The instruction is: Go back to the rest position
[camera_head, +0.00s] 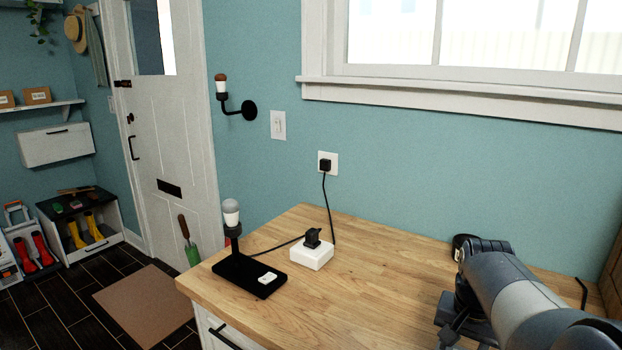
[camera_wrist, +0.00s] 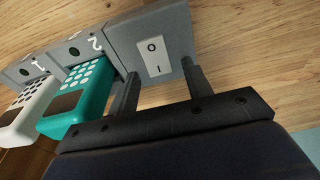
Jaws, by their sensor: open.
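My gripper (camera_wrist: 160,72) is open and empty in the wrist view, its two dark fingers apart. A grey box with a white rocker switch (camera_wrist: 154,56), marked 0 and I, lies just beyond the fingertips. I cannot tell whether the fingers touch the box. In the head view my arm reaches in from the lower right over the wooden counter (camera_head: 380,300). My fingers cannot be made out there.
A teal device (camera_wrist: 80,100) and a white device (camera_wrist: 30,105) sit at numbered slots beside the switch. On the counter stand a black lamp base (camera_head: 236,272) with a bulb and a white plug block (camera_head: 311,257) with cables. The counter's middle is clear.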

